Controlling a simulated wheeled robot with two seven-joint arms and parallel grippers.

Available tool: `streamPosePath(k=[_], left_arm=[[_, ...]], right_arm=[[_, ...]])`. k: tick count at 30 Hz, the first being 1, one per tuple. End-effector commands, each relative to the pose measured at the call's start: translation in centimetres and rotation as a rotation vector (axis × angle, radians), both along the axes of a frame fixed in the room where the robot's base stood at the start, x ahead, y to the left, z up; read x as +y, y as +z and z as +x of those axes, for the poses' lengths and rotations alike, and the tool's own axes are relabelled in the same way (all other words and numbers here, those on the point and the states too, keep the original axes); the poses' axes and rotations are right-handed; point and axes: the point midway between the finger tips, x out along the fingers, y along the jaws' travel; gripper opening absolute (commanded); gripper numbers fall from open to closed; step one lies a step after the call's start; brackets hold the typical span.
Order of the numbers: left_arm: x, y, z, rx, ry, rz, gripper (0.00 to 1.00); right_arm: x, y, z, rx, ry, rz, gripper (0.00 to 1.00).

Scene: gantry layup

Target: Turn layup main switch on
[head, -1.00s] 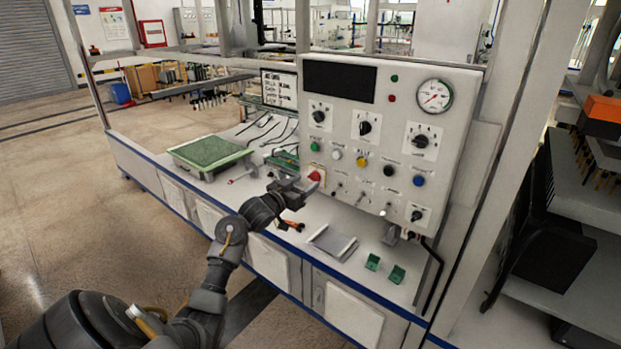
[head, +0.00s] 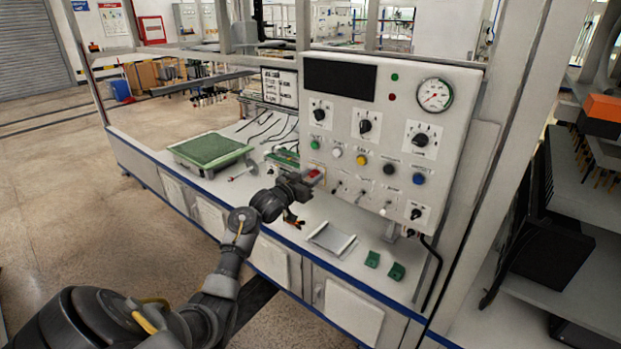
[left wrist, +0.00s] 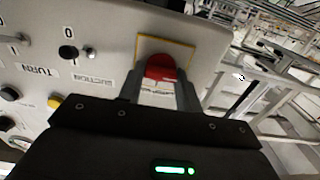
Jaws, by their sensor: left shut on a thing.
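The layup main switch is a red knob (head: 315,174) on a yellow-edged plate at the lower left of the light grey control panel (head: 440,125). My left gripper (head: 311,181) reaches it from the front left. In the left wrist view the red knob (left wrist: 160,67) sits between the two grey fingers (left wrist: 160,90), which are shut on it. The fingers and gripper body hide the knob's lower part, and its turn position is hard to tell. My right gripper is not in view.
The panel holds several black knobs, coloured buttons and a gauge (head: 434,95). On the bench below lie a grey tray (head: 331,240), green blocks (head: 397,271) and an orange-handled tool (head: 293,219). A green-topped box (head: 210,151) stands at the left.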

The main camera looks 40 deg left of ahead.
Motion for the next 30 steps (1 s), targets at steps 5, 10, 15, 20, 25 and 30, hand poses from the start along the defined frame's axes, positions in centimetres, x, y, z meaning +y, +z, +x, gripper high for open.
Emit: streamPosePath(k=[5, 10, 15, 20, 25, 30], left_arm=[[0.0, 0.0, 0.0, 0.0, -0.001, 0.015, 0.12], [0.0, -0.1, 0.0, 0.002, -0.002, 0.075, 0.12], [-0.1, -0.1, 0.0, 0.004, -0.002, 0.19, 0.12], [-0.1, -0.2, 0.0, 0.007, -0.002, 0.335, 0.12], [-0.2, -0.3, 0.0, 0.011, -0.002, 0.497, 0.12], [-0.3, -0.3, 0.0, 0.014, -0.002, 0.659, 0.12]], right_arm=[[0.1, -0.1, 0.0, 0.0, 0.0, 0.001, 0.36], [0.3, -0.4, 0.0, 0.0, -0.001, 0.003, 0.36], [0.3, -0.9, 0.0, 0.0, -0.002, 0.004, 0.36], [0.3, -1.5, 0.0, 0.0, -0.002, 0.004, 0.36], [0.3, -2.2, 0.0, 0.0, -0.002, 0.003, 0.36], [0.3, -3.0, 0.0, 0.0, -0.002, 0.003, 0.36]])
